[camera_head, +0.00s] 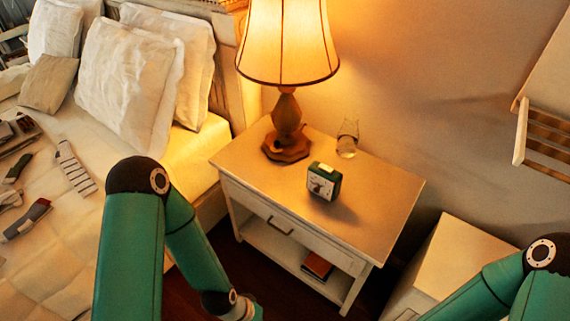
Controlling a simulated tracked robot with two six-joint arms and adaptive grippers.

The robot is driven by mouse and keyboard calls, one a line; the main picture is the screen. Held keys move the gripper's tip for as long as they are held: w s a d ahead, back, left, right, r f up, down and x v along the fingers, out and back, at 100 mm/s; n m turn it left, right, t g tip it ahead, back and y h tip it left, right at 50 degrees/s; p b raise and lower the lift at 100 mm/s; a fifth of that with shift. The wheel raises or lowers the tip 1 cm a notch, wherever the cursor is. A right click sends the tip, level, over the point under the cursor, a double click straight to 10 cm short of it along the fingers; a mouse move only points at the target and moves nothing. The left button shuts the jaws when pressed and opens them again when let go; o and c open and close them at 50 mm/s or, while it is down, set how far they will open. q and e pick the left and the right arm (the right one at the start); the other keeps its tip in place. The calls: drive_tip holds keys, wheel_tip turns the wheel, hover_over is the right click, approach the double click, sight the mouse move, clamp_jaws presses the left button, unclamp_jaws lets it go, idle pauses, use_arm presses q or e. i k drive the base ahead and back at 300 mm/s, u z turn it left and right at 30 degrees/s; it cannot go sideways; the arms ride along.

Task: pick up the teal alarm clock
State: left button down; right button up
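The teal alarm clock (324,181) stands upright on top of the white nightstand (385,203), a little right of the lamp base. Its pale face is turned toward the front left, and a light-coloured bar shows on its top. Nothing touches it. My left arm comes in at the lower left and bends down toward the bottom edge, in front of the nightstand. My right arm shows at the lower right corner. Both grippers are outside the picture, so neither is seen near the clock.
A lit lamp (288,110) and a clear glass (347,138) stand behind the clock. The nightstand has a drawer and a lower shelf with a book (317,265). A bed (85,245) with clothes lies left. A white box (462,255) and wall rack (545,140) are right.

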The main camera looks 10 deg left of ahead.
sight(330, 183)
drive_tip(key=u, duration=0.45)
drive_tip(key=i, duration=1.05)
drive_tip(key=u, duration=0.45)
